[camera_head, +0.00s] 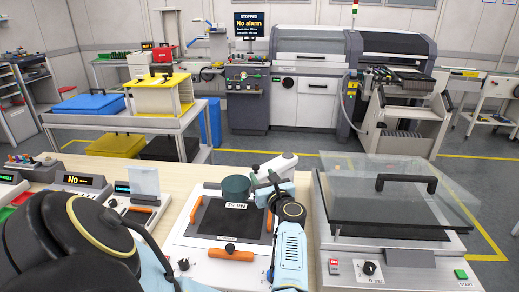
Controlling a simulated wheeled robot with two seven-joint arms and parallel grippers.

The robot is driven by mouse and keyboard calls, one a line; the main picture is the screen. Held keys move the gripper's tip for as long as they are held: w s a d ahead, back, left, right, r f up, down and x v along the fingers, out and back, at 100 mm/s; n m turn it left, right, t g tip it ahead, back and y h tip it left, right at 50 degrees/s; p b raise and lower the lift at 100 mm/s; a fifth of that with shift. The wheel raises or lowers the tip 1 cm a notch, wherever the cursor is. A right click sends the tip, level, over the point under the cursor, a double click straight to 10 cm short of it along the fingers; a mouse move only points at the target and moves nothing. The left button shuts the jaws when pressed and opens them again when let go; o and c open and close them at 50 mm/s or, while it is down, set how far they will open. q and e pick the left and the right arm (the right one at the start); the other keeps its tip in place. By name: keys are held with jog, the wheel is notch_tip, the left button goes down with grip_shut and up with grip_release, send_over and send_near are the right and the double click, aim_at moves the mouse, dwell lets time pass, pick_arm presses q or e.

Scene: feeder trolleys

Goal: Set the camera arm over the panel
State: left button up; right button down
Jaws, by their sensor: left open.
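The dark panel (217,219) lies in a white frame on a bench unit, with a white label reading roughly "No 51". A white arm piece (279,163), apparently the camera arm, reaches in over the panel's far right corner. A dark green cylinder (236,187) is beside its left end, above the panel's far edge; the joint between them is unclear. My left gripper (267,189) is open, close to the white arm piece and right of the cylinder. My own wrist partly hides its fingers, and I cannot tell whether they touch anything. My right gripper is out of view.
A glass-lidded unit (396,206) with a black handle stands close on the right. An orange handle (231,254) is in front of the panel. Small instruments (84,183) line the bench on the left. Beyond the bench are a trolley (193,113) and a large machine (308,75).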

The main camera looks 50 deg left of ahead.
pick_arm(q)
jog(key=shift+v, duration=1.65)
